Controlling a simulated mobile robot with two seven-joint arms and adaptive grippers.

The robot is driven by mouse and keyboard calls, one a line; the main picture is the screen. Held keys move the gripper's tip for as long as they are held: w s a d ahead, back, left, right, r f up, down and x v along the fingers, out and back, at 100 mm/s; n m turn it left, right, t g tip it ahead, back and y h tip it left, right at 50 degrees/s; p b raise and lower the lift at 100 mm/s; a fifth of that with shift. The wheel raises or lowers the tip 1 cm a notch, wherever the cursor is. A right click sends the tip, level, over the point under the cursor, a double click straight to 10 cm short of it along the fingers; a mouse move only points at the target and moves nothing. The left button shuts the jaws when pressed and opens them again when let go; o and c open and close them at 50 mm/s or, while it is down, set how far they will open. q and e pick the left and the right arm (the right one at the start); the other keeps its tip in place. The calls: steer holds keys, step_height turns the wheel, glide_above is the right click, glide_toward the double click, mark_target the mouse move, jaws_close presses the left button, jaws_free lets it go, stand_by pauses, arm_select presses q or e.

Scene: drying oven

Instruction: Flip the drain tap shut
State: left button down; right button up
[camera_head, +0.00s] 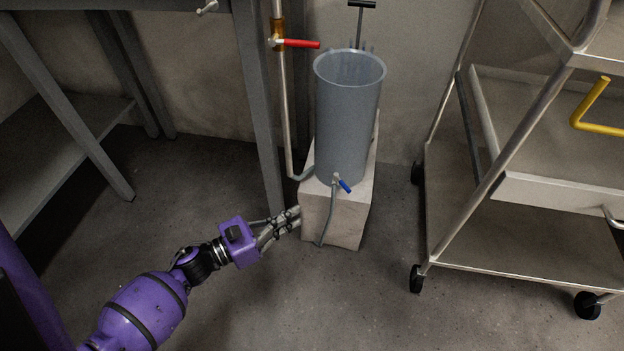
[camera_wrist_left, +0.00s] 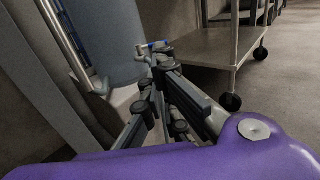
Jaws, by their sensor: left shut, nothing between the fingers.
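The drain tap (camera_head: 343,185) sits low on the front of a tall grey cylinder (camera_head: 346,120). Its blue lever slants down to the right in the head view. In the left wrist view the blue lever (camera_wrist_left: 155,45) shows just beyond my fingers. A thin hose (camera_head: 328,218) hangs from the tap. My left gripper (camera_head: 296,215) is shut and empty, left of the tap and a little lower, beside the pale block's left face. I cannot tell whether it touches the block. In the left wrist view the fingers (camera_wrist_left: 155,65) partly cover the tap. My right gripper is not in view.
The cylinder stands on a pale block (camera_head: 338,222). A pipe with a red-handled valve (camera_head: 298,43) rises behind left, next to a grey table leg (camera_head: 262,120). A steel cart (camera_head: 520,225) on wheels stands at the right. The floor in front is clear.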

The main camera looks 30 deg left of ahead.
mark_target(342, 183)
arm_select(q)
steer(key=x, duration=1.2)
steer(key=shift+w+d, duration=0.25)
steer(key=shift+w, duration=0.05)
